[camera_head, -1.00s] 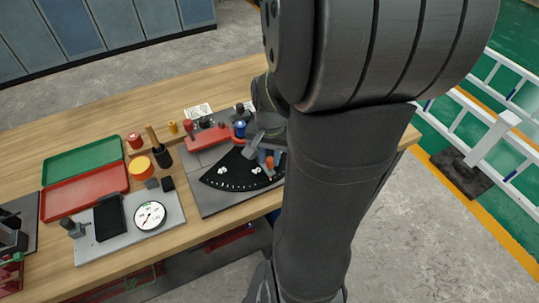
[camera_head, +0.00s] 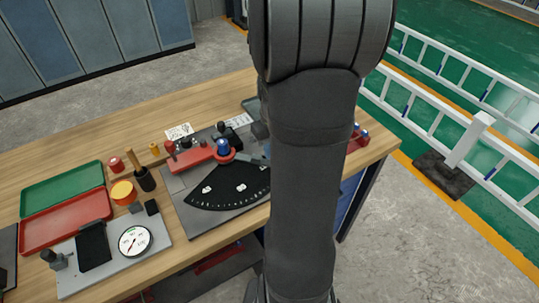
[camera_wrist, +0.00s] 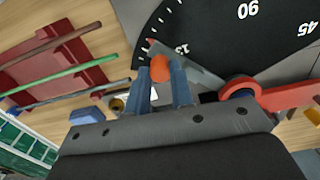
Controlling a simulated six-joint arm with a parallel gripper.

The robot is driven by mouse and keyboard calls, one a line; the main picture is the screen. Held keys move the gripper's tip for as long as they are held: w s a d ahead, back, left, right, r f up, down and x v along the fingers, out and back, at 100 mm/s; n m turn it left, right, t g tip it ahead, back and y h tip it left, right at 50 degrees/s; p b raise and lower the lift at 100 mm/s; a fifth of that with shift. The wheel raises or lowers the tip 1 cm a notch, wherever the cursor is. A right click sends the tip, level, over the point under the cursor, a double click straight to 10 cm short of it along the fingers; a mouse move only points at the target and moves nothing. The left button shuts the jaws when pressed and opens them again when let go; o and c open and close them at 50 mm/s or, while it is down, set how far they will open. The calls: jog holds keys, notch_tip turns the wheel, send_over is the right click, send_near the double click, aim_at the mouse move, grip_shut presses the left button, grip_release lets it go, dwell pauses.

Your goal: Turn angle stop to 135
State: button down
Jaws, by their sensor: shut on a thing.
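The black angle dial (camera_wrist: 215,25) fills the upper part of the wrist view, with 90 and 45 readable and a partly covered label starting 13. The grey stop arm (camera_wrist: 196,76) runs from the red ring pivot (camera_wrist: 238,90) out to the dial's edge beside that label. An orange knob (camera_wrist: 160,70) stands on its outer end. My gripper (camera_wrist: 162,80) has its two blue fingers shut on either side of the knob. In the head view the dial (camera_head: 225,192) is partly visible, while my arm hides the gripper and knob.
A red rack (camera_wrist: 60,62) holding several rods lies left of the gripper in the wrist view. A red bar (camera_head: 192,160) and a blue-topped knob (camera_head: 222,146) stand behind the dial. A dial gauge (camera_head: 134,240) and red tray (camera_head: 66,220) sit at left.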

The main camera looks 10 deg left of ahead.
jog(key=shift+w+n, duration=0.6)
jog(key=shift+w, duration=0.15)
jog(key=c, duration=1.3)
grip_release()
jog(key=shift+o, duration=0.2)
notch_tip(320, 180, up, 18)
jog(key=shift+f, duration=0.25)
jog(key=shift+f, duration=0.1)
